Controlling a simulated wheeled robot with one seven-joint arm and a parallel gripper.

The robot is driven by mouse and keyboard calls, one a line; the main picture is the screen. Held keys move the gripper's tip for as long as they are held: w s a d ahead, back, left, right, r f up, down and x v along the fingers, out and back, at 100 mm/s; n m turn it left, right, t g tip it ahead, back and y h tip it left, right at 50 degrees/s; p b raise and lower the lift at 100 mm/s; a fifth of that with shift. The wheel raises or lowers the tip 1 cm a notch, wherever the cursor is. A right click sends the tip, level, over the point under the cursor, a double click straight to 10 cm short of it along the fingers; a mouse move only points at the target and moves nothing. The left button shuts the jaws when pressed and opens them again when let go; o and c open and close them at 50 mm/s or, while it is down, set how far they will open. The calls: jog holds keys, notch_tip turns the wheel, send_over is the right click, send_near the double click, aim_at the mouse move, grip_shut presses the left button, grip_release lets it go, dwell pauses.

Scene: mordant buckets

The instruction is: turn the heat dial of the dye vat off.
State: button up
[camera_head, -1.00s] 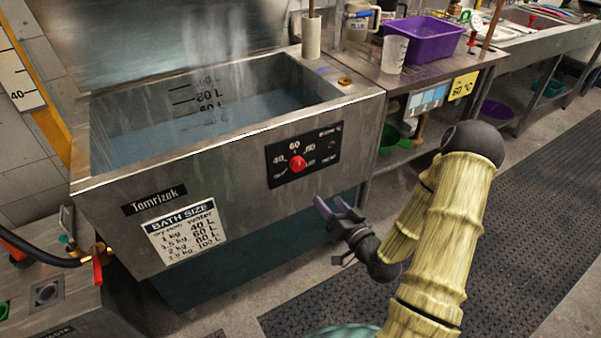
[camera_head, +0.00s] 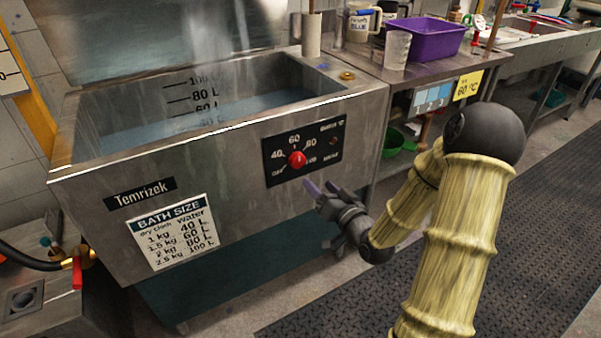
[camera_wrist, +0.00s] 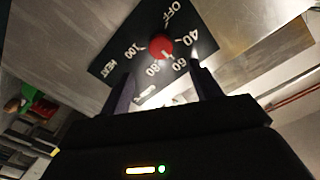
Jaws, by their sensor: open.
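The dye vat (camera_head: 100,240) is a steel tank with bluish water in it, on the left of the head view. Its red heat dial (camera_head: 297,159) sits on a black panel (camera_head: 328,134) on the vat's front, with marks from OFF through 40, 60, 80 and 100. The dial also shows in the wrist view (camera_wrist: 160,46), beyond the fingertips. My gripper (camera_head: 321,188) is just below and right of the dial, apart from it. In the wrist view its two fingers (camera_wrist: 160,75) are spread, with nothing between them. The dial's pointer appears to be near 60, but is small.
A metal bench (camera_head: 405,78) stands right of the vat, bearing a purple tub (camera_head: 424,38) and a clear beaker (camera_head: 396,50). A hose with a red valve handle (camera_head: 77,272) is at lower left.

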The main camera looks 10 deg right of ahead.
aim_at(299, 163)
jog(key=b+x, duration=0.1)
jog(key=x, duration=1)
jog(key=shift+s, duration=0.1)
jog(key=c, duration=1)
jog(key=shift+o, duration=0.2)
